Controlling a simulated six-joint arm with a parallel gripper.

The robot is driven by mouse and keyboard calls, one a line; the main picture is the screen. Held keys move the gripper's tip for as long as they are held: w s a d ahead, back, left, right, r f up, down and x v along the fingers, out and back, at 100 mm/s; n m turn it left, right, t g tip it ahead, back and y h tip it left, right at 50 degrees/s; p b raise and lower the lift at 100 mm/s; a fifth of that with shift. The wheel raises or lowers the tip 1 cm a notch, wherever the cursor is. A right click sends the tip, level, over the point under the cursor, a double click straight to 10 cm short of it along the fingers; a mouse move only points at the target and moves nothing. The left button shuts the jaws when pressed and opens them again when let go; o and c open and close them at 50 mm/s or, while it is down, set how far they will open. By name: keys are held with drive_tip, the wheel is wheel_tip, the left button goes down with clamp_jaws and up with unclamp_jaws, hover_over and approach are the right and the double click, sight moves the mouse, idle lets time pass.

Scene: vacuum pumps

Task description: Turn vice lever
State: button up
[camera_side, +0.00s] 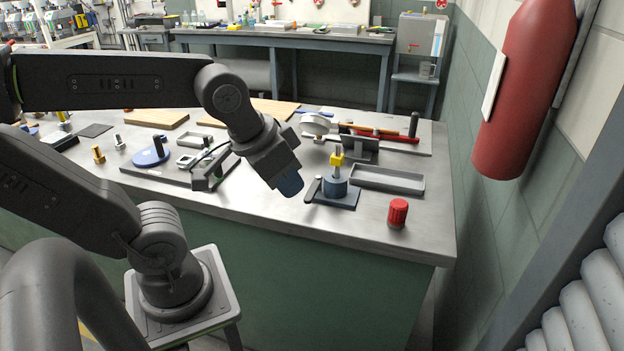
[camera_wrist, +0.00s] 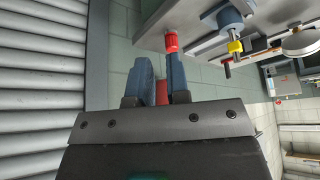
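The vice (camera_side: 334,187) is a blue-grey round body on a dark base plate near the front of the bench, right of my gripper. A grey shaft with a yellow piece (camera_side: 337,160) stands upright in it. A short dark lever (camera_side: 313,189) is at its left side. In the wrist view the vice body (camera_wrist: 229,18) and yellow piece (camera_wrist: 235,47) show at the top right, and I cannot make out the lever. My gripper (camera_side: 291,185) points down, left of the lever and apart from it. Its blue fingers (camera_wrist: 160,65) are apart and hold nothing.
A red ribbed cylinder (camera_side: 398,213) stands at the front right; it also shows in the wrist view (camera_wrist: 171,42). An empty grey tray (camera_side: 387,179) lies behind the vice. A dark fixture (camera_side: 210,172) stands left of my gripper.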

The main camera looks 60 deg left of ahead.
drive_tip(key=o, duration=0.5)
drive_tip(key=w+a+f+n+g, duration=0.3)
drive_tip(key=w+a+n, duration=0.1)
drive_tip(key=w+a, duration=0.3)
drive_tip(key=shift+w+n+y, duration=0.3)
drive_tip(key=shift+w, duration=0.05)
drive_tip(key=n+g, duration=0.2)
drive_tip(key=n, duration=0.2)
hover_over(310, 194)
wheel_tip(310, 194, down, 6)
drive_tip(key=shift+a+f, duration=0.1)
drive_tip(key=shift+f, duration=0.05)
drive_tip(key=shift+f, duration=0.1)
drive_tip(key=shift+f, duration=4.4)
clamp_jaws()
